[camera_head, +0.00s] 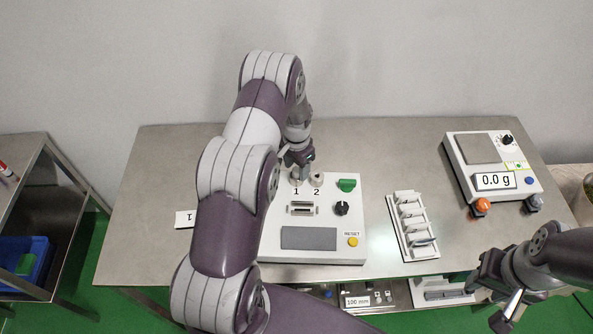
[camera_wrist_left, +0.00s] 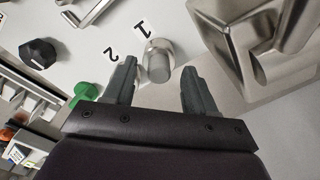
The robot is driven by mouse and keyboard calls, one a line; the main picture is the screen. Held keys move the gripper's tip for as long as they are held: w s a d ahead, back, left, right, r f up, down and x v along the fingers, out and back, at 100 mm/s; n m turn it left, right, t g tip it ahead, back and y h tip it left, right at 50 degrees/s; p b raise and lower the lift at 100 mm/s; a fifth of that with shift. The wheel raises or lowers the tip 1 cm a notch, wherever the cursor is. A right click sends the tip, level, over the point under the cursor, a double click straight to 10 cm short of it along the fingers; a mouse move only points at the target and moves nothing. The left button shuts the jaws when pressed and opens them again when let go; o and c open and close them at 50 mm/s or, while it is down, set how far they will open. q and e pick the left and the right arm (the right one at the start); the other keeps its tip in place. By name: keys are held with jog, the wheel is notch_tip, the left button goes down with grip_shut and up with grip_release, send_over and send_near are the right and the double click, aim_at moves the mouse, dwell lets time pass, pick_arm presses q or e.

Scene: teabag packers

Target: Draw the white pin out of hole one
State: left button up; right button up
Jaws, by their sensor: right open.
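The machine (camera_head: 352,248) is a white box with two round posts marked 1 and 2 near its back edge. A pale grey, cylinder-shaped pin top (camera_wrist_left: 157,66) stands at mark 1 in the left wrist view; the post at mark 1 (camera_head: 296,180) also shows in the head view. My left gripper (camera_wrist_left: 157,92) is open, its fingers on either side of that pin top, which seems clear of both. My right gripper (camera_head: 496,305) is open at the table's front right.
A green part (camera_head: 346,185), black knob (camera_head: 342,208) and yellow button (camera_head: 353,241) sit on the machine. A white rack (camera_head: 407,248) stands to its right, with a scale (camera_head: 450,155) beyond. A white card marked 1 (camera_head: 185,219) lies at left. The back-centre table is bare.

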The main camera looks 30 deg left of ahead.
aim_at(297, 168)
pick_arm(q)
jog(key=shift+s+d+r, duration=0.1)
jog(key=shift+d+r, duration=0.05)
grip_shut()
jog(key=shift+r, duration=0.3)
notch_tip(297, 168, up, 3)
jog(key=shift+f+b, duration=0.15)
jog(key=shift+b, duration=0.7)
jog(key=w+d+r+b, duration=0.2)
jog(key=d+r, duration=0.5)
jog(key=d, duration=0.4)
jog(key=shift+w+r, duration=0.3)
jog(key=shift+w, duration=0.3)
